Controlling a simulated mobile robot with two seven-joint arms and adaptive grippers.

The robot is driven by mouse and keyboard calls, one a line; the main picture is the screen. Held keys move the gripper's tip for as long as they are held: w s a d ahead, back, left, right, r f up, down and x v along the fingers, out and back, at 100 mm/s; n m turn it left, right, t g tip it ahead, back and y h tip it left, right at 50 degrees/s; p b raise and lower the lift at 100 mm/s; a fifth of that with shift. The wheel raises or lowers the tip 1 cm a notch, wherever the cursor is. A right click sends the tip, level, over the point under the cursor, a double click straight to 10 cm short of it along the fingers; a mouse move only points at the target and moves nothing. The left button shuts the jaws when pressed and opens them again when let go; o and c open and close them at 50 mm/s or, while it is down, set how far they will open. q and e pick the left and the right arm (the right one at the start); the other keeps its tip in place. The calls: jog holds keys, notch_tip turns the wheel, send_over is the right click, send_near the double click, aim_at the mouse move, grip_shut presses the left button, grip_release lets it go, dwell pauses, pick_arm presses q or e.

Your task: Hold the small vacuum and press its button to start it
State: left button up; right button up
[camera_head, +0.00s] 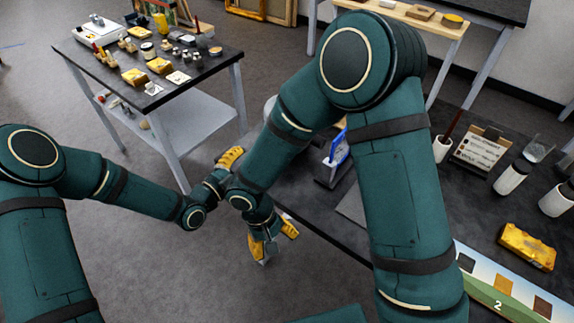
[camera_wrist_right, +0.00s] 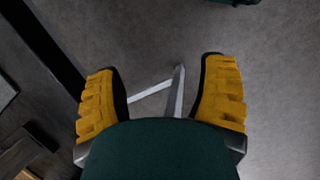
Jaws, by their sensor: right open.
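I cannot identify a small vacuum or its button in either view. A blue upright thing on a dark base (camera_head: 340,148) stands on the near dark table, partly behind my right arm; I cannot tell what it is. My right gripper (camera_head: 271,241) hangs beside that table's left edge with its yellow fingers apart. In the right wrist view the right gripper (camera_wrist_right: 161,92) is open, with only floor and pale metal bars beyond its fingers. My left gripper (camera_head: 231,157) shows as a yellow finger pad close to my right wrist; its opening is hidden.
The near table (camera_head: 455,215) holds a yellow block (camera_head: 527,246), white cups, a glass, a lettered card (camera_head: 480,147) and a sample strip (camera_head: 500,290). A second table (camera_head: 205,75) at the back left carries many small items. Grey floor lies open between them.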

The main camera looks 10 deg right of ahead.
aim_at(312, 142)
jog(key=w+d+r+t+h, duration=0.1)
jog(key=w+d+t+h, duration=0.1)
jog(key=w+d+r+n+t+h, duration=0.1)
jog(key=w+r+t+h, duration=0.1)
jog(key=w, duration=0.1)
jog(key=w+d+r+n+t+h, duration=0.1)
jog(key=w+d+r+h, duration=0.1)
jog(key=w+h, duration=0.1)
jog(key=shift+d+t, duration=0.35)
jog(key=shift+t, duration=0.05)
jog(key=w+r+n+t, duration=0.1)
jog(key=w+t, duration=0.1)
jog(key=w+r+n+t+h, duration=0.1)
jog(key=w+r+t, duration=0.1)
jog(key=w+d+r+n+t, duration=0.1)
jog(key=w+t, duration=0.1)
jog(key=t, duration=0.1)
jog(key=shift+w+r+h, duration=0.1)
jog(key=shift+r+h, duration=0.2)
jog(key=shift+r, duration=0.05)
jog(key=shift+w+r, duration=0.1)
jog(key=shift+r, duration=0.05)
jog(key=shift+n+t, duration=0.3)
jog(key=x, duration=1.3)
jog(key=shift+w+d, duration=0.3)
grip_shut()
pick_arm(q)
jog(key=shift+o, duration=0.3)
grip_shut()
